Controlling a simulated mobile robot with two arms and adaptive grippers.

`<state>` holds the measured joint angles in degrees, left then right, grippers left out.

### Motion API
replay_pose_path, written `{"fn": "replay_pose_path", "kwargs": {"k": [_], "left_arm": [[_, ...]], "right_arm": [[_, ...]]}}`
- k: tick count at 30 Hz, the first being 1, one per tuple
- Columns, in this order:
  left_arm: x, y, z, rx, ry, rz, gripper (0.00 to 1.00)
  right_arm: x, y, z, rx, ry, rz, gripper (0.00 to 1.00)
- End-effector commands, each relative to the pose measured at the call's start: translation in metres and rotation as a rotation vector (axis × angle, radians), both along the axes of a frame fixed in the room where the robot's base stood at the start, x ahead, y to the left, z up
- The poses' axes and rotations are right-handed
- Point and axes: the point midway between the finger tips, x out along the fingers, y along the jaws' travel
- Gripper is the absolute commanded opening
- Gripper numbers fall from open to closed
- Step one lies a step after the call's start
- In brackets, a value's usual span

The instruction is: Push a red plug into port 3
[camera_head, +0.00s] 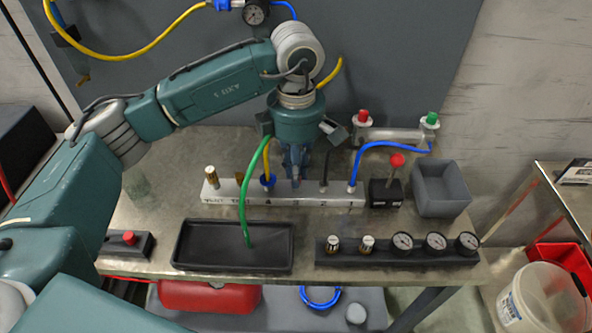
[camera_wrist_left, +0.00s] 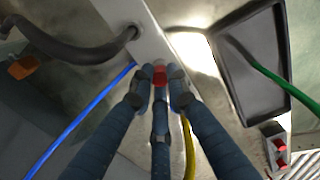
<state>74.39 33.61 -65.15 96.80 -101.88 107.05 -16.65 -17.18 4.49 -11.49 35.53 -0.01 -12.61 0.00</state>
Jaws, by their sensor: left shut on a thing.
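A pale manifold block (camera_head: 230,193) with numbered ports lies along the bench; its end also shows in the left wrist view (camera_wrist_left: 152,42). My left gripper (camera_head: 295,176) points down onto it near port 3, between the yellow hose and the black hose. In the left wrist view its blue fingers (camera_wrist_left: 161,90) are closed around a small red plug (camera_wrist_left: 160,76), over the pale block. The fingers hide the port and the plug's lower part, so I cannot tell how far in it sits. My right gripper is not in view.
A black hose (camera_head: 325,171) and a blue hose (camera_head: 386,145) run into ports to the right. A green hose (camera_head: 246,205) hangs over the black tray (camera_head: 180,262). A gauge rack (camera_head: 390,257) stands in front; a grey bin (camera_head: 442,190) stands at right.

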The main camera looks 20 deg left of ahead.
Motion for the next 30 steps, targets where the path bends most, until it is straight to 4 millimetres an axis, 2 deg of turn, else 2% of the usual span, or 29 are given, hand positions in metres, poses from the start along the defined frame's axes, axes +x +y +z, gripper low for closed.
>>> {"fn": "replay_pose_path", "kwargs": {"k": [3, 4, 7, 16, 20, 30], "left_arm": [[-0.001, 0.000, -0.003, 0.002, 0.006, 0.000, 0.00], [-0.001, 0.000, -0.003, 0.002, 0.006, -0.001, 0.17], [-0.001, 0.000, -0.003, 0.002, 0.006, -0.001, 0.37], [-0.001, 0.000, -0.001, 0.001, 0.003, -0.001, 0.37], [0.000, -0.001, 0.009, 0.000, 0.001, 0.000, 0.37], [0.000, -0.001, 0.079, 0.000, 0.001, 0.001, 0.37]], "right_arm": [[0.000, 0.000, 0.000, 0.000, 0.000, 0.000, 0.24], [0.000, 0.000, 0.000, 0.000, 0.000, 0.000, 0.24], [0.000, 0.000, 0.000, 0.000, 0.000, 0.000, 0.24], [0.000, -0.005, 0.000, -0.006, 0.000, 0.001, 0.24], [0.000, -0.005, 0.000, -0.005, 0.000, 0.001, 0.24], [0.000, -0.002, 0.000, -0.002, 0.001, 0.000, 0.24]]}}
